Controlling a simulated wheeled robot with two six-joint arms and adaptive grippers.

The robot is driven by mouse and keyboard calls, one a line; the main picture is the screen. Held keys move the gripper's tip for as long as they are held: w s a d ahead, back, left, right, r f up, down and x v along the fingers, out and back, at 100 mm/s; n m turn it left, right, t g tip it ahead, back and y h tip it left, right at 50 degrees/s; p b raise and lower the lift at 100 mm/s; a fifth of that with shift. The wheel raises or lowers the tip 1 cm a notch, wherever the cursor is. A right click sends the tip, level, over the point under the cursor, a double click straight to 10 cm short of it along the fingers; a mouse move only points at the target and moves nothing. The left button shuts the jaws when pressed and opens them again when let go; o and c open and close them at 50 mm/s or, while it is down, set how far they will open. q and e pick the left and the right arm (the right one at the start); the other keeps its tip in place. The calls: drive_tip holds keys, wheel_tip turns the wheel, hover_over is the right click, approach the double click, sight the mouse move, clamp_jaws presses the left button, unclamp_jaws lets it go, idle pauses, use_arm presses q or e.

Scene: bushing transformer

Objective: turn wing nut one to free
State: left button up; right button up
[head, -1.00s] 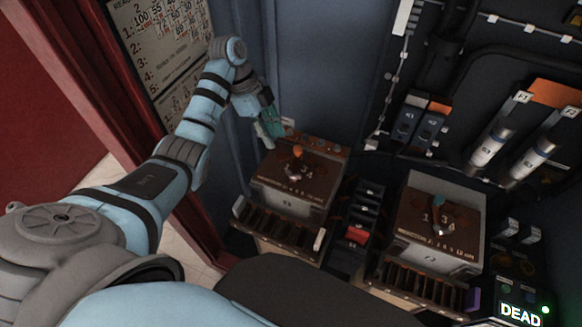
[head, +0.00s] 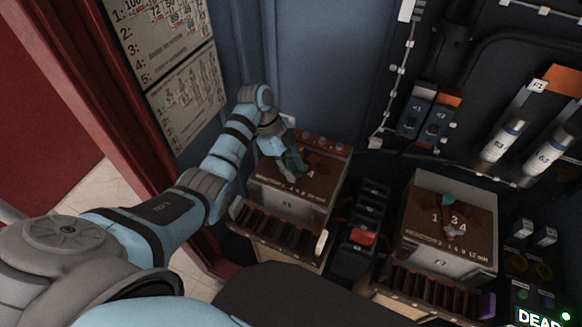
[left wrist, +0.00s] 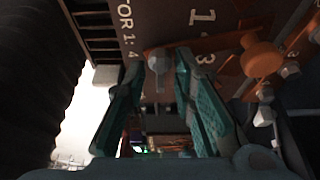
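My left gripper (head: 293,163) is over the brown top of the left box (head: 262,193), with its teal fingers pointing down. The fingers hide most of the hardware there. In the left wrist view my left gripper (left wrist: 159,62) is open, one finger each side. A grey rounded stud or nut (left wrist: 158,64) shows between the fingertips, with no clear contact. An orange knobbed piece (left wrist: 260,56) lies right of the fingers, with grey nuts (left wrist: 290,70) close by. I cannot tell which piece is wing nut one. My right gripper is not in view.
Black slotted modules with a red part (head: 362,237) stand between the boxes. The blue cabinet wall (head: 320,60) rises behind the left box. A lit DEAD sign (head: 538,319) is at lower right.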

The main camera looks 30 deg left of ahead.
use_arm(q)
clamp_jaws()
